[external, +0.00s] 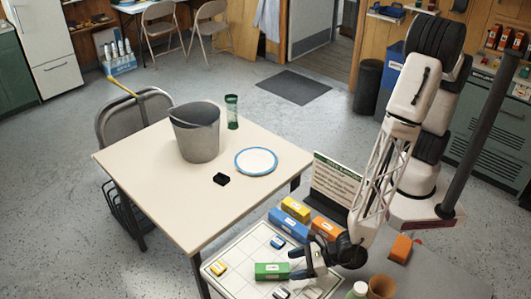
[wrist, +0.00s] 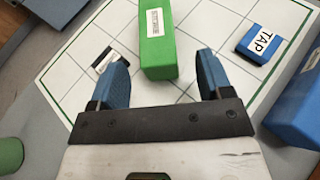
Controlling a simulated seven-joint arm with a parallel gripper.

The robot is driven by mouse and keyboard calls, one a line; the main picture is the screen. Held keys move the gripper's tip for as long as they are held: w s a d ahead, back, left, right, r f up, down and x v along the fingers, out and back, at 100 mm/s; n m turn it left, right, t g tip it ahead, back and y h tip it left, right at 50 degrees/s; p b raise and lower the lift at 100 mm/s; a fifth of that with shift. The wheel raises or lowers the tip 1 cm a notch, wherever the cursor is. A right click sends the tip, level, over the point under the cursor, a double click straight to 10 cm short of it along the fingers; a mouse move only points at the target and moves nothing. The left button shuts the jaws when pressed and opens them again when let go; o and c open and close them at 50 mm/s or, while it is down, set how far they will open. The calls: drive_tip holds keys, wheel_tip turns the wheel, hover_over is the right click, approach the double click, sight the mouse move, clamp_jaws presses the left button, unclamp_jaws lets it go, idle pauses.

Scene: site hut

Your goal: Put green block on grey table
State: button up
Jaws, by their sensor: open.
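The green block (external: 272,271) is a long box with a white label and lies on the white gridded board (external: 237,262). The board lies on the grey table (external: 438,286). My gripper (external: 300,263) is just right of the block in the external view, low over the board. In the wrist view the blue fingers are apart, and the near end of the green block (wrist: 160,50) shows between their tips with gaps on both sides. I cannot tell how far below the fingertips the block is.
Blue (external: 289,223), yellow (external: 295,208) and orange (external: 325,228) blocks stand behind my gripper. A small blue TAP piece (wrist: 264,44) is on the board. A brown cup (external: 382,286) and a bottle (external: 357,290) stand right. The cream table (external: 215,210) holds a bucket (external: 196,135).

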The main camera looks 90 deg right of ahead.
sight(280, 269)
drive_tip(key=shift+w, duration=0.15)
drive_tip(key=shift+x, duration=2.5)
drive_tip(key=shift+a, duration=0.1)
drive_tip(key=c, duration=1.2)
drive_tip(key=shift+o, duration=0.2)
drive_tip(key=shift+r, duration=4.95)
